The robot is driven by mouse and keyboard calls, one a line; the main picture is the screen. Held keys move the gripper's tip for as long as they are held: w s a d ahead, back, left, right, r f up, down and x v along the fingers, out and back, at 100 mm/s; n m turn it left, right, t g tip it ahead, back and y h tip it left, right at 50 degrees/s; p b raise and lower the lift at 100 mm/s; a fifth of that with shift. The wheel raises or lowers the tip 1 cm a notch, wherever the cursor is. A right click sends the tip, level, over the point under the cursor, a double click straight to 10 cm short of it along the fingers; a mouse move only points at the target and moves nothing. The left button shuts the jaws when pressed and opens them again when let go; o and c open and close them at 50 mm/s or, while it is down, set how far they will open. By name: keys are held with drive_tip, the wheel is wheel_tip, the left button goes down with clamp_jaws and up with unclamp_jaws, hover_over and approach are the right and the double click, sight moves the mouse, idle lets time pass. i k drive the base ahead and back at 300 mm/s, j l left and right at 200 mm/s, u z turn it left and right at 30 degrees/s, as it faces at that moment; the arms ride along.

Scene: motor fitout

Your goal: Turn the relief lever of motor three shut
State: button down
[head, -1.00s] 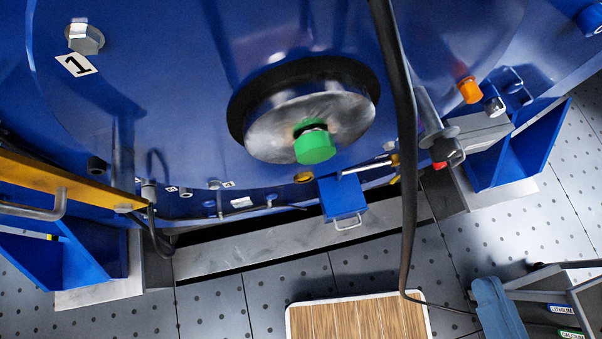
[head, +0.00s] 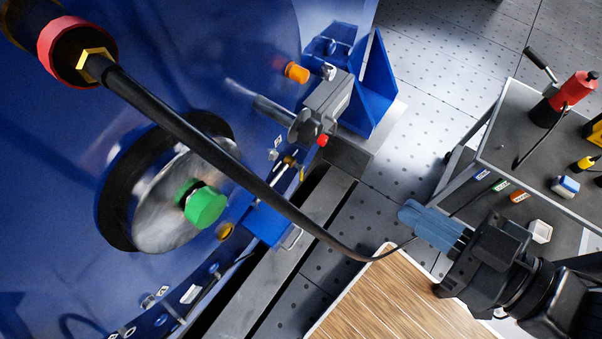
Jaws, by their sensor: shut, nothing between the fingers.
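A large blue motor housing (head: 200,60) fills the left of the head view, with a round steel hub and a green cap (head: 205,206) on it. A thin metal rod with a yellow end (head: 289,162) sits low on the housing, beside a blue box (head: 262,224). I cannot tell whether this rod is the relief lever, and no number three is readable. My gripper (head: 414,218), with blue fingers, is shut and empty. It is to the right of the housing, apart from these fittings.
A black cable (head: 220,157) runs from a red-collared connector (head: 77,52) across the view to near my gripper. A wooden-topped board (head: 390,295) is below. A grey cart (head: 530,140) with tools and labelled slots stands at right. Perforated floor (head: 395,130) lies between.

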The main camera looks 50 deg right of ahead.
sight(300, 168)
drive_tip(key=k+l+z, duration=0.35)
drive_tip(key=l+z, duration=0.15)
drive_tip(key=k+l+z, duration=0.25)
drive_tip(key=l, duration=0.15)
drive_tip(key=i, duration=0.1)
